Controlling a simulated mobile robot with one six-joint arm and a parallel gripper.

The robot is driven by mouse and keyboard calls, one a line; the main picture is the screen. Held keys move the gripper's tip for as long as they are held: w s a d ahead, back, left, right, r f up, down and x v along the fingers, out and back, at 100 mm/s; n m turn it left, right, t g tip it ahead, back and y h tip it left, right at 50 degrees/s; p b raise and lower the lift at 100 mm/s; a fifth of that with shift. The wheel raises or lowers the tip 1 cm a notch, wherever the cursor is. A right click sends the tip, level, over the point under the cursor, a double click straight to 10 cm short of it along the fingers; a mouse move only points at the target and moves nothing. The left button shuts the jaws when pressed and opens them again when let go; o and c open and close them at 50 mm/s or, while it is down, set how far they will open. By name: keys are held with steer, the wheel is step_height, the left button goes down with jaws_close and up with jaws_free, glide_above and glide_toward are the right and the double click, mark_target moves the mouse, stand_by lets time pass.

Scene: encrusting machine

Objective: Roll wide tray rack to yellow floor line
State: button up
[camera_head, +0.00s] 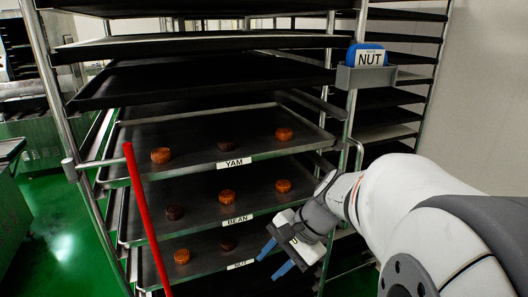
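The wide tray rack stands close in front of me, with metal posts (53,90) and several dark trays. Three lower trays bear round brown pieces and the labels YAM (234,163), BEAN (237,220) and NUT (240,264). The upper trays in view look empty. A looped handle (358,155) shows at the right post. My gripper (274,260) is at the lower right of the rack front, by the NUT tray. Its two blue fingers are apart, with nothing seen between them. The rack's wheels and the yellow floor line are not in view.
A slanted red bar (146,215) crosses the rack's left front. A grey holder (365,78) with a blue item (371,46) labelled NUT hangs on the right post. More dark trays (405,38) stand behind at right. Metal equipment (12,150) stands left, beside open green floor (50,205).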

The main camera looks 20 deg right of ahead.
steer(key=w+d+r+m+t+y, duration=0.3)
steer(key=w+d+m+t, duration=0.15)
steer(key=d+m, duration=0.2)
steer(key=m+t+h+p, duration=0.2)
steer(key=m+t+h, duration=0.2)
steer(key=m+t, duration=0.85)
glide_toward(358, 165)
steer(key=w+r+m+g, duration=0.1)
steer(key=w+m+g, duration=0.1)
steer(key=w, duration=0.1)
steer(key=p+x, duration=0.1)
steer(key=x, duration=0.6)
steer(key=shift+w+r, duration=0.1)
steer(key=shift+w, duration=0.15)
steer(key=shift+c, duration=0.4)
jaws_close()
steer(key=shift+d, duration=0.1)
